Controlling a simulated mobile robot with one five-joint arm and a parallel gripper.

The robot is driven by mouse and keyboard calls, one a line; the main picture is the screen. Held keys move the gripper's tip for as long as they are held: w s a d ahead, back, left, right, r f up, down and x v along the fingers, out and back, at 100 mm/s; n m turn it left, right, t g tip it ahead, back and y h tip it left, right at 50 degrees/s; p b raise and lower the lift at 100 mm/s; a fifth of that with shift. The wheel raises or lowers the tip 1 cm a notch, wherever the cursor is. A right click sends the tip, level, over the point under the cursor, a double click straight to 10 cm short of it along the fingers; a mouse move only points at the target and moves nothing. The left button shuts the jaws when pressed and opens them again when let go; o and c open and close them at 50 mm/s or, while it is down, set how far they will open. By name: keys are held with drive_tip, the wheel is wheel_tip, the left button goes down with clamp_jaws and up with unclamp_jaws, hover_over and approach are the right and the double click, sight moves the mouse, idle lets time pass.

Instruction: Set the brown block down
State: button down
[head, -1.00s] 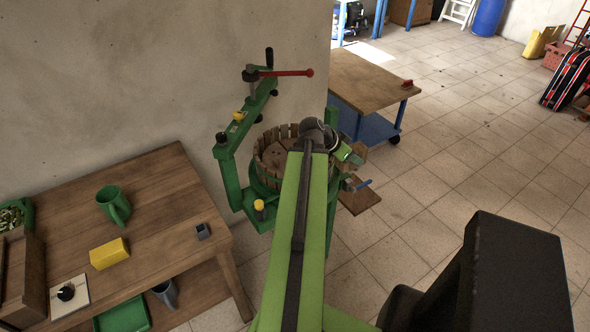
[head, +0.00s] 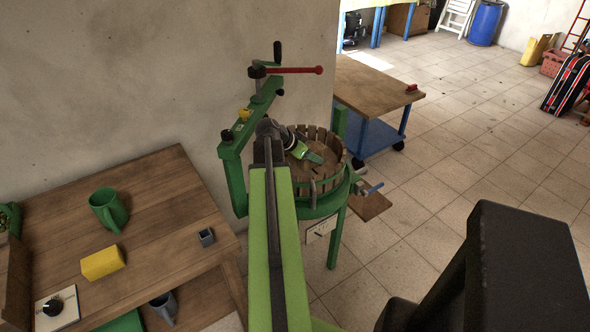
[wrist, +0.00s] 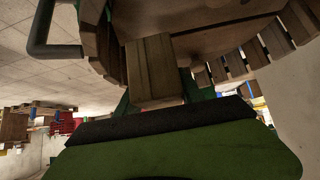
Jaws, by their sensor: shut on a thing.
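The brown block (wrist: 152,72) shows in the wrist view as a squared wooden piece just beyond the green and black edge of my gripper. My gripper (head: 314,157) is shut on it. In the head view my gripper is over the open slatted basket (head: 330,181) of the green press. The block is hard to tell from the wooden basket there. In the wrist view basket slats curve behind and to the right of the block. Whether the block touches anything beneath it cannot be told.
The press has a green beam (head: 236,137) with a red-handled lever (head: 295,70). A blue-framed cart (head: 375,85) stands behind.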

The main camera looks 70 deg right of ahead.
sight(309, 163)
drive_tip(key=shift+w+d+f, duration=0.35)
drive_tip(key=shift+w+f, duration=0.15)
drive_tip(key=shift+f, duration=0.05)
drive_tip(key=shift+r, duration=0.1)
wheel_tip(309, 163, down, 4)
drive_tip(key=b, duration=0.4)
drive_tip(key=shift+w+a+r, duration=0.1)
drive_tip(key=shift+w, duration=0.1)
drive_tip(key=c, duration=0.7)
unclamp_jaws()
